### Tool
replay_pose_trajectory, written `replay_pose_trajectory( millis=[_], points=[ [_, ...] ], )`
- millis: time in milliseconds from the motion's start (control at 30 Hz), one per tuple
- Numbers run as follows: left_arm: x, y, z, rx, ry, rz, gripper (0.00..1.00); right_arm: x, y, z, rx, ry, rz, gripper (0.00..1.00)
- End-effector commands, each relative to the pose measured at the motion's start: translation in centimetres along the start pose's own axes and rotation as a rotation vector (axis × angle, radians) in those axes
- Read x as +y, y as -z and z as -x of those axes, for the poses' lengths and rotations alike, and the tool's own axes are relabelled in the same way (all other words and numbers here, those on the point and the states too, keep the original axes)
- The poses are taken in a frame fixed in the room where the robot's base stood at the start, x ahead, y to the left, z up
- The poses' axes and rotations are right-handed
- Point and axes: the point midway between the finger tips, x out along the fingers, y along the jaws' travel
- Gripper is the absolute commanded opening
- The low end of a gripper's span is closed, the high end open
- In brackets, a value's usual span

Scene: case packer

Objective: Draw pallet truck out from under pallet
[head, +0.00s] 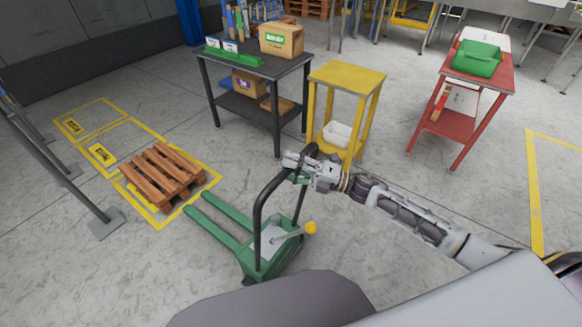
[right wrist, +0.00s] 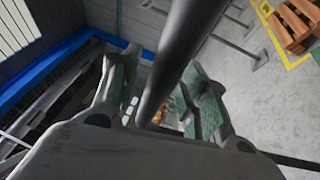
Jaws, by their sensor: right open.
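The green pallet truck (head: 262,258) stands on the floor in front of me with its black handle frame (head: 258,222) upright. Its two green forks (head: 216,222) point toward the wooden pallet (head: 163,176); their tips show on bare floor, just outside the pallet. My right gripper (head: 298,170) is at the top of the handle frame. In the right wrist view the black handle bar (right wrist: 178,50) runs between the open fingers of my right gripper (right wrist: 160,90), which have green pads. Whether the fingers touch the bar I cannot tell. My left gripper is not in view.
The pallet lies within a yellow floor marking (head: 158,226). A dark table (head: 285,66) with boxes, a yellow stand (head: 347,76) and a red table (head: 487,82) stand behind the truck. A grey post base (head: 106,224) is at left.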

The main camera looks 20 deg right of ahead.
Motion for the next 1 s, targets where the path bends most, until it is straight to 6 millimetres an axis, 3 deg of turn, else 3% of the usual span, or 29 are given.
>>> replay_pose_trajectory(
  millis=[367,1000],
  points=[
    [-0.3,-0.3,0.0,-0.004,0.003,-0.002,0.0,0.0,0.0,0.8,0.0,0.0,-0.001,0.44],
    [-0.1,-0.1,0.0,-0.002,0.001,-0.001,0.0,-0.1,0.0,6.3,0.0,0.001,-0.001,0.44]
  ],
)
